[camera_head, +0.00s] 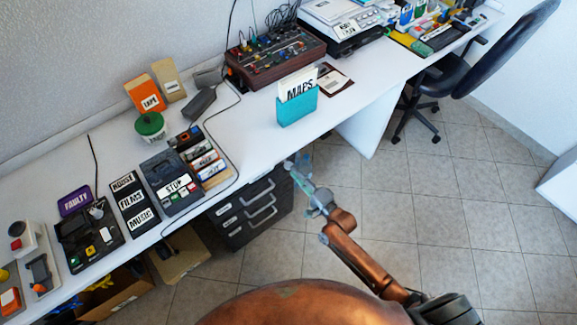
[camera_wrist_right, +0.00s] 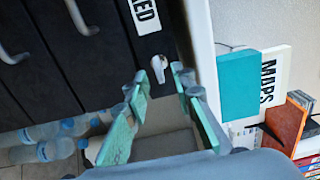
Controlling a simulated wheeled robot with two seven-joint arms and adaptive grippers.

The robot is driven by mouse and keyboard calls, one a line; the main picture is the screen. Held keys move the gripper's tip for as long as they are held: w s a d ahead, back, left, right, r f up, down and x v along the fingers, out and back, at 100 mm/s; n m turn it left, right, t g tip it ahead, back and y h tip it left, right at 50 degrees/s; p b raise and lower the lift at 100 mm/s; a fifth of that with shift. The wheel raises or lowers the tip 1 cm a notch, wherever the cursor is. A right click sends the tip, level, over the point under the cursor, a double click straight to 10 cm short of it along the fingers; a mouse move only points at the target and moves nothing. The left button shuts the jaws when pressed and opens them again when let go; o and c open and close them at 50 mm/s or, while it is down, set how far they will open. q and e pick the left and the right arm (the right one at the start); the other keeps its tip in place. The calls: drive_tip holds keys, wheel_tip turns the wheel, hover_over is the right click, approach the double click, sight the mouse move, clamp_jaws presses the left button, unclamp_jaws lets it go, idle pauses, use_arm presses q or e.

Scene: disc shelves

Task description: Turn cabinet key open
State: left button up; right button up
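The dark drawer cabinet (camera_head: 232,232) stands under the desk in the head view, with several grey pull handles. In the right wrist view its dark front (camera_wrist_right: 75,65) shows handles and a white label (camera_wrist_right: 145,14) whose visible letters read "KED". A small pale metal key (camera_wrist_right: 158,67) sticks out of the front near the cabinet's edge. My right gripper (camera_wrist_right: 160,82) has its teal fingers apart, with the key between or just beyond the tips; I see no clear contact. In the head view the right gripper (camera_head: 298,167) is beside the cabinet's top right corner. My left gripper is not seen.
The white desk (camera_head: 245,135) runs above the cabinet and bears a teal MAPS holder (camera_head: 297,107) near its edge. Several plastic bottles (camera_wrist_right: 48,150) show below the cabinet front in the wrist view. An office chair (camera_head: 430,90) stands at the right; the tiled floor (camera_head: 440,200) is clear.

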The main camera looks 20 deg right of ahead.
sight(289, 165)
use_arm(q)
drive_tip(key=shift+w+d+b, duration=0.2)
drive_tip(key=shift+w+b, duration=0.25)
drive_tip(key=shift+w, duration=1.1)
use_arm(e)
drive_tip(key=shift+x, duration=2.35)
clamp_jaws()
